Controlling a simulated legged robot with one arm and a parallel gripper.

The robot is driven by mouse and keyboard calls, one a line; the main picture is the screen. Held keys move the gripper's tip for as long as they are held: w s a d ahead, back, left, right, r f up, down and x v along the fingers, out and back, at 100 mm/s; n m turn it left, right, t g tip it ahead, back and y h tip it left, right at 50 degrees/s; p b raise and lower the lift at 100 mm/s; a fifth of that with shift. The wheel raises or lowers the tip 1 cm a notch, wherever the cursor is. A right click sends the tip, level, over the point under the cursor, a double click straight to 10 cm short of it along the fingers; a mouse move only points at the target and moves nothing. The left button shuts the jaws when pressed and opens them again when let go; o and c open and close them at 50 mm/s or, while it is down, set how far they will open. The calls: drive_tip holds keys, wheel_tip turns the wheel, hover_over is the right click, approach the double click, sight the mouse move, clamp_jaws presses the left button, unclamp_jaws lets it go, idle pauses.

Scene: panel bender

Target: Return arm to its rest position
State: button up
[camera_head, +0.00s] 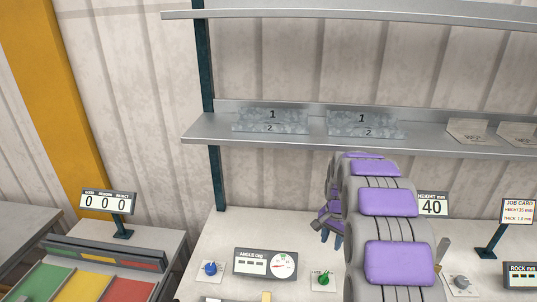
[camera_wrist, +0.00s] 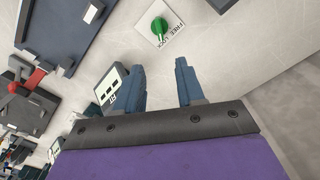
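My purple and grey arm (camera_head: 398,262) reaches forward over the white bench top on the right side of the head view. My gripper (camera_head: 332,236) shows partly behind the arm, with its blue fingers pointing down over the bench. In the wrist view my gripper (camera_wrist: 160,78) has its two dark blue fingers apart, with nothing between them. A green knob (camera_wrist: 159,27) on a plate marked FREE and LOCK lies beyond the fingertips, apart from them. The green knob also shows in the head view (camera_head: 323,279), below the gripper.
A blue knob (camera_head: 210,269) and an angle gauge panel (camera_head: 265,264) stand left of the arm. A height display (camera_head: 432,205) and a job card (camera_head: 518,211) stand right. A shelf (camera_head: 300,142) with bent metal parts (camera_head: 270,120) hangs above. Left is a counter display (camera_head: 106,201) over coloured trays.

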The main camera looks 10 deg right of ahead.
drive_tip(key=s+a+r+n+b, duration=0.1)
drive_tip(key=s+a+r+n, duration=0.1)
drive_tip(key=s+a+r, duration=0.3)
drive_tip(key=s+a+n, duration=0.1)
drive_tip(key=s+a, duration=0.1)
drive_tip(key=s, duration=0.4)
drive_tip(key=s+a+r+n+b, duration=0.1)
drive_tip(key=s+a+r+n, duration=0.1)
drive_tip(key=s+a+r, duration=0.3)
drive_tip(key=s+a+f+n+g+b, duration=0.1)
drive_tip(key=s+a+n, duration=0.1)
drive_tip(key=s, duration=1)
drive_tip(key=s+a+f+n+b, duration=0.1)
drive_tip(key=s+a+f+n, duration=0.1)
drive_tip(key=s, duration=1)
drive_tip(key=shift+a+f+n+g, duration=0.25)
drive_tip(key=shift+n+g, duration=0.15)
drive_tip(key=shift+n, duration=0.3)
drive_tip(key=shift+a, duration=0.1)
